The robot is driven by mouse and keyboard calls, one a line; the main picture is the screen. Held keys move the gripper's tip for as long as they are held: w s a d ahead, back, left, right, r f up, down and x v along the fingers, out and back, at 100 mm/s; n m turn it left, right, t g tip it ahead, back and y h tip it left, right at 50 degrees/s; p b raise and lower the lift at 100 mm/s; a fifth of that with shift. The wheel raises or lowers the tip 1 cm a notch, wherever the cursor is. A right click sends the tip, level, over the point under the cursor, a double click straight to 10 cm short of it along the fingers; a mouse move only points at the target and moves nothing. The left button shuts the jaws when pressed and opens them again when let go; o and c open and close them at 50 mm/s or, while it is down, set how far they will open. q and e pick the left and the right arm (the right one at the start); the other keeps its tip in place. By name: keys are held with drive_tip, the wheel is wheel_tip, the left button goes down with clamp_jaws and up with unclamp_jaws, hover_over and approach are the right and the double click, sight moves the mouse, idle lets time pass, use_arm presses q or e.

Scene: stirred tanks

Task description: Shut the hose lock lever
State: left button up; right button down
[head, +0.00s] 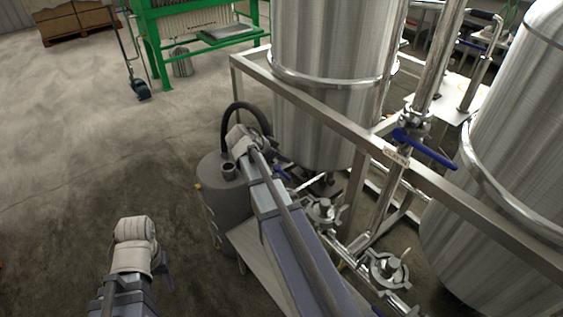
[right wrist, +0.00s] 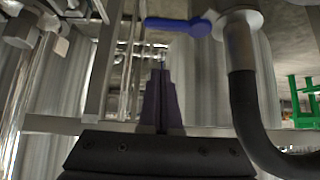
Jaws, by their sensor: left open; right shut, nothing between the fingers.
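The blue hose lock lever (right wrist: 180,25) shows in the right wrist view at the top, reaching left from a metal fitting (right wrist: 241,20). The black hose (right wrist: 245,105) runs down from that fitting and curves right. My right gripper (right wrist: 162,75) is shut and empty, with its fingertips below the lever in the picture and apart from it. In the head view a small blue lever (head: 282,173) shows just right of my right wrist, which hides the right fingers. The hose (head: 246,106) arches behind that wrist. My left gripper (head: 164,264) is open at the lower left, mostly hidden by its wrist.
Steel tanks (head: 325,110) stand in a metal frame (head: 320,108) on the right. Another blue valve handle (head: 428,150) is on a vertical pipe. A grey drum (head: 220,190) stands beside my right arm. Open floor (head: 80,140) lies to the left.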

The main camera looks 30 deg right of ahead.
drive_tip(key=f+b+x, duration=0.1)
drive_tip(key=b+x, duration=0.5)
drive_tip(key=x, duration=0.2)
drive_tip(key=a, duration=0.4)
drive_tip(key=shift+s+a+r, duration=0.1)
drive_tip(key=shift+s+a, duration=0.05)
